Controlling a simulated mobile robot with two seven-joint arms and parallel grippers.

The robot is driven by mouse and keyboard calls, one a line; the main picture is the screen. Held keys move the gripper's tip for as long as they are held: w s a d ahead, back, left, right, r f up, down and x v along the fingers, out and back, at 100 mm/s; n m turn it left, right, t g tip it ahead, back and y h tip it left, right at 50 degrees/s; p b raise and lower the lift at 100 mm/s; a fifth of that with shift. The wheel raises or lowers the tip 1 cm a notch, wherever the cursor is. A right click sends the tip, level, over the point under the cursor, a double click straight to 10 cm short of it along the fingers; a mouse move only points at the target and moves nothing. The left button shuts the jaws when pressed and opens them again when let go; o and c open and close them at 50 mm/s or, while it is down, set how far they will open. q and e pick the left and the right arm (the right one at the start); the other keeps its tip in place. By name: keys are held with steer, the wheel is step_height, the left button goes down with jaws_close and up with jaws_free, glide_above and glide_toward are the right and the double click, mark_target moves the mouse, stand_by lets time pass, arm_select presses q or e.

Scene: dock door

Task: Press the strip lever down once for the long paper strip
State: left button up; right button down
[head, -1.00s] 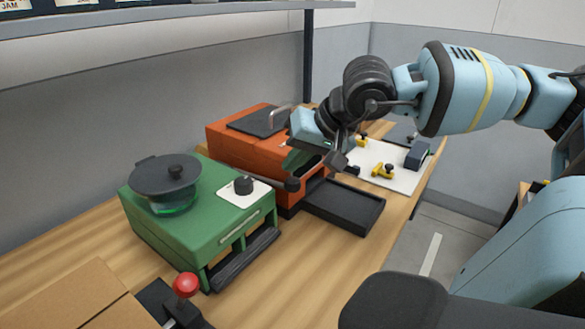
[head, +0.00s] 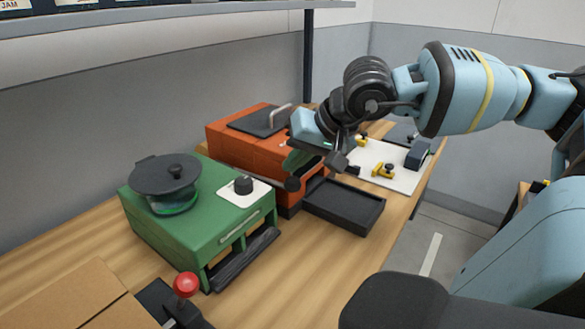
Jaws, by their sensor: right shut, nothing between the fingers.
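The orange machine (head: 232,149) stands mid-bench with a dark plate and grey handle on top. The gripper and wrist hide part of the machine's front. No paper strip is visible in the black tray (head: 345,223) at the front. My left gripper is out of view.
A red-knobbed lever (head: 186,285) and cardboard (head: 75,295) are at the near left. A white board (head: 402,180) with yellow parts lies behind the tray. A shelf (head: 160,14) hangs above.

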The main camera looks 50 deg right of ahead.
mark_target(299, 189)
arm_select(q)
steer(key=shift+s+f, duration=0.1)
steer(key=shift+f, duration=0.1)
arm_select(e)
steer(key=shift+f, duration=0.3)
